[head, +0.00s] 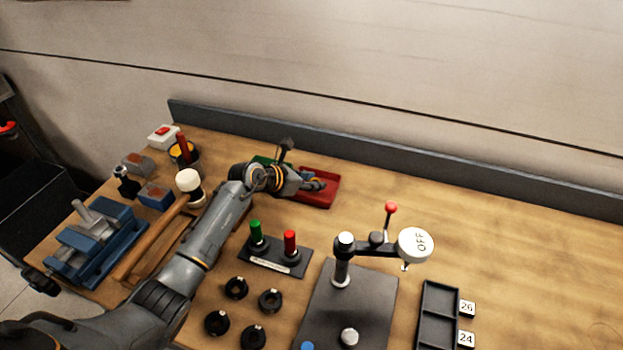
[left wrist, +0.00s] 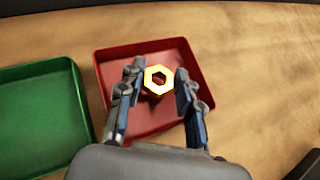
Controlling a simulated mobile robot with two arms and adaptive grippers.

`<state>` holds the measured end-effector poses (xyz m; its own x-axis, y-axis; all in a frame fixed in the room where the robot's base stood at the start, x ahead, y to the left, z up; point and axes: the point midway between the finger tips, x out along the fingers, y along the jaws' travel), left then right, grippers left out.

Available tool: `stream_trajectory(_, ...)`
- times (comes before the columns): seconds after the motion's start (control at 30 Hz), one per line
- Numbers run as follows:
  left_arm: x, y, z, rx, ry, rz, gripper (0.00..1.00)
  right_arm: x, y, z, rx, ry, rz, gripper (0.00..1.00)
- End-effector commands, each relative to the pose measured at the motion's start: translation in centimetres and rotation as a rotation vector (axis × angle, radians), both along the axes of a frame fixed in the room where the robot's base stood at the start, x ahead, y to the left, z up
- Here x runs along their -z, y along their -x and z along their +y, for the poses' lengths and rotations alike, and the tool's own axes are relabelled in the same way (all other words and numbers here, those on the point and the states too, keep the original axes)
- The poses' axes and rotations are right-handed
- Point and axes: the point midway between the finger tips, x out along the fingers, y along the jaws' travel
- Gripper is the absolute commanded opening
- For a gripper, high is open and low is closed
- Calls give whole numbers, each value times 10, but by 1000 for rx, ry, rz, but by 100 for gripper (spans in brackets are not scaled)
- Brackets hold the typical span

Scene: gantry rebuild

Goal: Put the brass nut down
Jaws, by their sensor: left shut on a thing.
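The brass nut (left wrist: 147,80) is a bright yellow hexagonal ring. In the head view my left gripper (head: 314,184) reaches over the red tray (head: 330,197) at the back of the bench, and the nut cannot be made out there. My right gripper is not in view.
A green tray (left wrist: 40,112) stands just left of the red one. A mallet (head: 188,182), a blue vise (head: 92,240) and a panel with green and red posts (head: 275,256) are nearby. Bare bench lies right of the red tray.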

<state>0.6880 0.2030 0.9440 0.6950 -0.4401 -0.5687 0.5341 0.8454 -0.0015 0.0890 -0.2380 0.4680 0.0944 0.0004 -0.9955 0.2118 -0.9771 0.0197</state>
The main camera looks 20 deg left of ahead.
Motion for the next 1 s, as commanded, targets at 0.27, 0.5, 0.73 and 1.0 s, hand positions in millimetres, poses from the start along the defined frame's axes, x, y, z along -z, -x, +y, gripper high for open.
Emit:
stream_trajectory(0.27,4,0,0,0,0,-3,4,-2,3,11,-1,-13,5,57)
stream_trajectory(0.5,11,0,1,-1,-1,-3,4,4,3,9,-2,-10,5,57)
stream_trajectory(0.73,12,0,1,0,-1,-2,57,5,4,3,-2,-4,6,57)
stream_trajectory(1.0,12,0,0,0,0,-2,57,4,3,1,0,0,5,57)
